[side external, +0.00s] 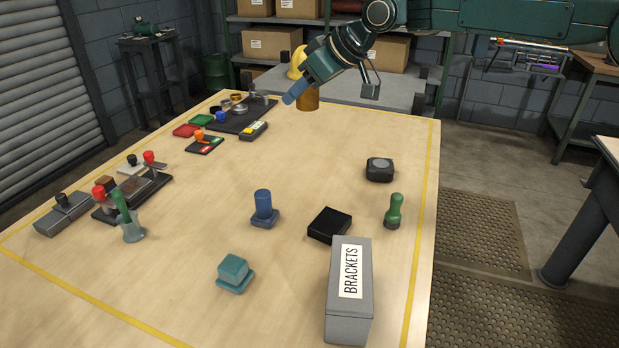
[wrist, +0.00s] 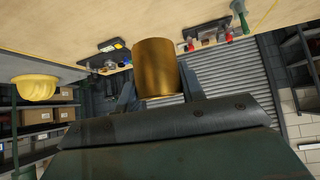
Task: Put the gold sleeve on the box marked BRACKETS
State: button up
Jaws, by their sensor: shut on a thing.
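The gold sleeve (side external: 309,99) is a brownish-gold cylinder, held in the air above the far part of the table. It fills the centre of the wrist view (wrist: 155,68). My gripper (side external: 300,92) is shut on it, with its fingers showing on either side in the wrist view. The grey box marked BRACKETS (side external: 348,322) stands at the near right of the table, its white label facing up. The sleeve is well apart from the box, farther back and to the left of it.
A black block (side external: 330,225) lies just behind the box. A green knobbed piece (side external: 394,211), a dark rounded block (side external: 380,170), a blue piece (side external: 264,208) and a teal block (side external: 234,272) stand nearby. Stamps and trays line the left side. The middle of the table (side external: 300,150) is clear.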

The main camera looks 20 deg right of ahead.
jog(key=s+a+r, duration=0.2)
jog(key=s+a, duration=0.1)
jog(key=s, duration=0.4)
jog(key=s+a+r, duration=0.2)
jog(key=s+r, duration=0.1)
jog(key=s, duration=0.3)
jog(key=r, duration=0.1)
send_over(344, 267)
jog(key=shift+r, duration=0.1)
notch_tip(344, 267, down, 20)
dwell(0.5)
jog(key=o, duration=1.1)
jog(key=shift+f, duration=0.2)
jog(key=shift+r, duration=0.2)
